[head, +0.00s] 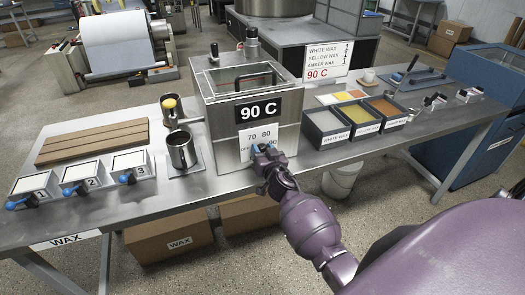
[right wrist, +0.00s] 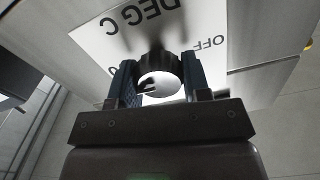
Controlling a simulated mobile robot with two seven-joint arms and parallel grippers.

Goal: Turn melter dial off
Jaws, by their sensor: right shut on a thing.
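The melter (head: 245,105) is a steel box with a lidded top and a black "90 C" sign, standing mid-table. Its dial label (head: 258,134) on the front shows 70, 80 and part of OFF. My right gripper (head: 267,153) is at the lower part of that label and covers the dial in the head view. In the right wrist view the dark round dial (right wrist: 160,66) with a pale face sits between the blue fingers of my right gripper (right wrist: 160,86), which is shut on it. OFF is readable beside it. Which mark the dial points to is unclear. My left gripper is not in view.
Wax bins (head: 328,126) stand right of the melter. A metal pitcher (head: 181,152) and several numbered white boxes (head: 131,165) stand to the left. A sign board (head: 326,62) is behind. Cardboard boxes (head: 168,237) and a white bucket (head: 342,180) are under the table.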

